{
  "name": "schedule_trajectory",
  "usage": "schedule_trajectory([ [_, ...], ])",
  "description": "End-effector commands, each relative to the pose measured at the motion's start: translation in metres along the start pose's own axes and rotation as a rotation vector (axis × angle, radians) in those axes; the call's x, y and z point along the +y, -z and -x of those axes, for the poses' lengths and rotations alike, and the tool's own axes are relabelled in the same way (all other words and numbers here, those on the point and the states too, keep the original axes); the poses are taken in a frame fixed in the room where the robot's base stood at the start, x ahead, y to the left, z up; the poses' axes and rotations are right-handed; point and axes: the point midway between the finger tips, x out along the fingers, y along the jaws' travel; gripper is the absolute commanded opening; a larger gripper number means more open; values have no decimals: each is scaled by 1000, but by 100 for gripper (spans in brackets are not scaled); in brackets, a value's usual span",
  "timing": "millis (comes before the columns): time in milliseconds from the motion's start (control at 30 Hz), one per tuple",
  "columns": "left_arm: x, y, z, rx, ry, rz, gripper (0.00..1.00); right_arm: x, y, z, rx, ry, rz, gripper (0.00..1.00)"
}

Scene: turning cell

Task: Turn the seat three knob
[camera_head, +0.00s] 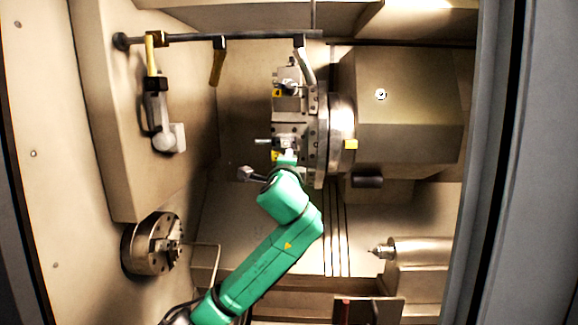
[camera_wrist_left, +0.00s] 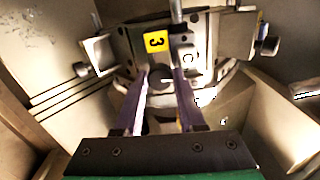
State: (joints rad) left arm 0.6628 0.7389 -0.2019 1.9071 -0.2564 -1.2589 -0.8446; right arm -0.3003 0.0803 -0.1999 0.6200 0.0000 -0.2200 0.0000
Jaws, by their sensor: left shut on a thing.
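The turret (camera_head: 318,130) stands at the centre of the head view, with several tool seats on its face. In the left wrist view a yellow label with a 3 (camera_wrist_left: 156,40) marks the seat in front of me. Below the label is a dark round knob (camera_wrist_left: 160,75). My left gripper (camera_wrist_left: 160,82) has one finger on each side of this knob and is shut on it. In the head view my left gripper (camera_head: 286,158) is at the turret's lower seat, and its fingers largely hide the knob there. My right gripper is not in view.
A chuck (camera_head: 150,245) is on the left wall. A pointed tailstock centre (camera_head: 382,251) is at the lower right. A rail (camera_head: 190,38) with hanging nozzles crosses the top left. Other seats with yellow labels (camera_head: 277,93) flank this one. Open room lies left of the turret.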

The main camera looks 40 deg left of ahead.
Motion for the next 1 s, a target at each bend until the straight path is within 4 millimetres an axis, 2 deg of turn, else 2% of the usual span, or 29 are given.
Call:
schedule_trajectory([
  [300, 2, 0, 0, -1, -4, 87, 0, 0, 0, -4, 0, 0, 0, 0],
  [733, 2, 0, 0, -1, -5, 95, 0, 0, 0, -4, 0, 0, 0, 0],
  [767, 2, 0, 0, 0, -5, 95, 50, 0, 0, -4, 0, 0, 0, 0],
  [800, 2, 0, 0, 0, -5, 95, 66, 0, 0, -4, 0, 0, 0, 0],
  [833, 2, 0, 0, 0, -4, 94, 69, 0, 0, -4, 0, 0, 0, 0],
  [1000, 1, 0, 0, 0, -3, 94, 69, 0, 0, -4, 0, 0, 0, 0],
])
